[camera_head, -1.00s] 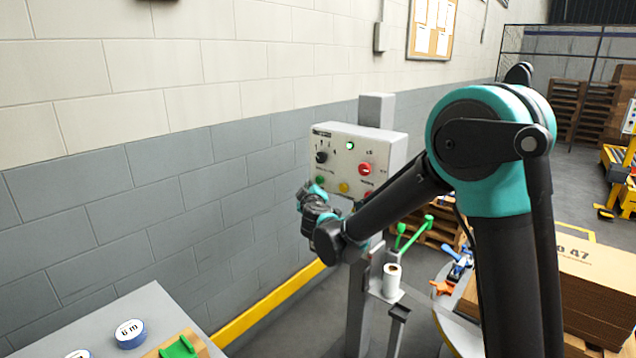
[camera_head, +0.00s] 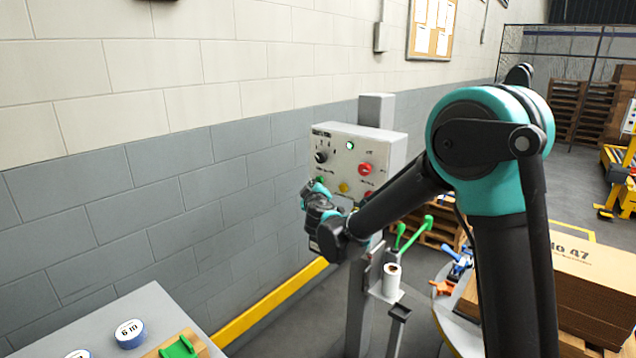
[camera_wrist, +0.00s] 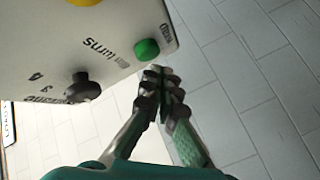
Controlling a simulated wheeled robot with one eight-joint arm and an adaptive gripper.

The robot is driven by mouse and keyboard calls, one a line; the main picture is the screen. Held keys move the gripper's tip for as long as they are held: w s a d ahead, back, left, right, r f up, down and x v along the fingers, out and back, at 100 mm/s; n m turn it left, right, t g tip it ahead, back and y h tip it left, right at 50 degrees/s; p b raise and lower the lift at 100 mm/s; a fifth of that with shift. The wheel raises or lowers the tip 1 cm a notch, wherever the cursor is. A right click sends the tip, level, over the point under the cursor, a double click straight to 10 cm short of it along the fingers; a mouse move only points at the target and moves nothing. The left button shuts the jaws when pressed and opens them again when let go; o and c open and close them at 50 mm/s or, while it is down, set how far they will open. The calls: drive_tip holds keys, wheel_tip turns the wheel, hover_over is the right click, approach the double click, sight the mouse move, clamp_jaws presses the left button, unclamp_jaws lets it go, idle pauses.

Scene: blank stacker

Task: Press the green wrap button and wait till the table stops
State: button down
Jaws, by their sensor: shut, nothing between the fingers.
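The control box (camera_head: 390,150) is a pale panel on a grey post, with a lit green lamp (camera_head: 350,146) at its top. The green button (camera_wrist: 147,49) sits near the box edge in the wrist view; in the head view it is small and close to my gripper. My gripper (camera_wrist: 164,76) is shut and empty, its fingertips just beside the green button in the wrist view. A small gap seems to show between them. In the head view my gripper (camera_head: 312,188) is at the box's lower left, partly hidden by my wrist. The turning table (camera_head: 455,335) is partly visible at lower right.
The box also carries a red button (camera_head: 366,169), a yellow button (camera_head: 344,188) and a black knob (camera_wrist: 84,87). The block wall (camera_head: 200,200) runs close on the left. A grey worktop (camera_head: 100,325) is at lower left, and stacked cartons (camera_head: 580,290) stand at right.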

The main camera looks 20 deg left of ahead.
drive_tip(key=shift+w, duration=0.1)
idle(0.7)
drive_tip(key=shift+w+d, duration=0.15)
drive_tip(key=shift+w, duration=0.15)
